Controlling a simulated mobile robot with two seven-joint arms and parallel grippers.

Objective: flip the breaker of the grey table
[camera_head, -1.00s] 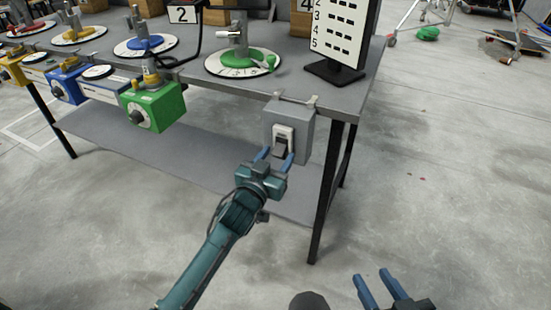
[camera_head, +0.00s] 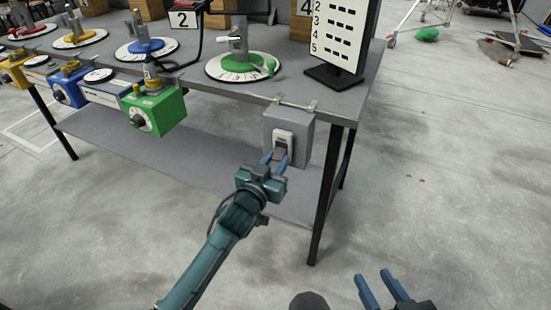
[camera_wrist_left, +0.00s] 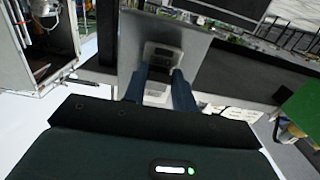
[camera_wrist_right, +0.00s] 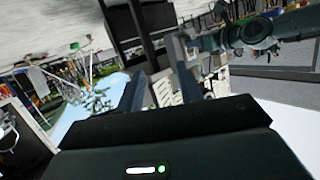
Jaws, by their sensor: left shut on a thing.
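The grey breaker box (camera_head: 303,138) hangs from the front edge of the grey table (camera_head: 352,98), near its right corner. It carries a white switch plate (camera_head: 285,136) with a dark lever (camera_head: 281,150). My left gripper (camera_head: 275,158) is at the plate with its blue fingers on either side of the lever, shut on it. In the left wrist view the fingers (camera_wrist_left: 160,88) reach the plate on the box (camera_wrist_left: 140,32), and the lever (camera_wrist_left: 158,72) shows dark between them. My right gripper (camera_head: 382,285) is open and empty, low and away from the table.
A green box with a dial (camera_head: 165,112) hangs on the table edge left of the breaker. A sign on a black stand (camera_head: 335,75) and a green-topped dial (camera_head: 240,66) stand on the table. A dark table leg (camera_head: 324,195) is right of my left gripper.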

